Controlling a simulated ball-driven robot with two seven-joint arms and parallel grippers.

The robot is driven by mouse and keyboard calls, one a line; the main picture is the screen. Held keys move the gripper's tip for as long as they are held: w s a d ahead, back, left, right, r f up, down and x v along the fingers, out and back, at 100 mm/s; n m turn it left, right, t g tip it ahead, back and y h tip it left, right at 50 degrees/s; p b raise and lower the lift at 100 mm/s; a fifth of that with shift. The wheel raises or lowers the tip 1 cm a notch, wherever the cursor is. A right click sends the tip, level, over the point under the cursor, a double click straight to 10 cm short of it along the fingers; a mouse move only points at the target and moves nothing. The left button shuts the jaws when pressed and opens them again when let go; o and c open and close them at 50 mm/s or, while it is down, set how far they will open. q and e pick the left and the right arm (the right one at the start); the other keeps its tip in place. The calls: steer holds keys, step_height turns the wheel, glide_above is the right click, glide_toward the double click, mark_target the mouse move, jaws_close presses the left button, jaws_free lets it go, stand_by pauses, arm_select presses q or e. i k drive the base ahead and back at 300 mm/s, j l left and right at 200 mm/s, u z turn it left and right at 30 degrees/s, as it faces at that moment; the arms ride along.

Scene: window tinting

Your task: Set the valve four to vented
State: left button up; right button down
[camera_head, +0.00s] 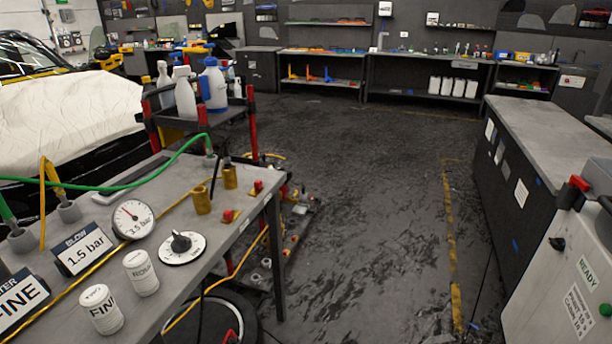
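No valve that I can read as number four shows in the head view. A black knob on a white dial (182,246) lies on the grey table (215,275) at the left; its marks are too small to read. Two small red parts, a nearer one (229,216) and a farther one (257,188), sit near the table's right edge; I cannot tell whether they are valves. Brass pipework with red pieces (291,238) stands low beyond that edge, partly hidden. Neither of my grippers is in view.
A round gauge (133,219), a "1.5 bar" sign (83,250) and white canisters (141,273) stand on the table. A bottle cart (250,125) is behind. A grey cabinet marked "READY" (560,275) and a long bench (545,130) line the right. The middle floor is clear.

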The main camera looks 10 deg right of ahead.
mark_target(258, 185)
steer(key=i+l+u, duration=0.1)
steer(key=i+l, duration=0.15)
steer(key=l, duration=0.2)
steer(key=i+l+u, duration=0.15)
steer(key=l, duration=0.35)
steer(key=i+l+u, duration=0.1)
steer(key=i+l, duration=0.25)
steer(key=l, duration=0.15)
steer(key=i+l+u, duration=0.15)
steer(key=l, duration=0.4)
steer(key=i+l+u, duration=0.1)
steer(key=l, duration=0.45)
steer(key=i+l+u, duration=0.15)
steer(key=l, duration=0.4)
steer(key=i+l+u, duration=0.1)
steer(key=i+l, duration=0.15)
steer(key=l, duration=0.35)
steer(key=i+l+u, duration=0.1)
steer(key=l, duration=0.5)
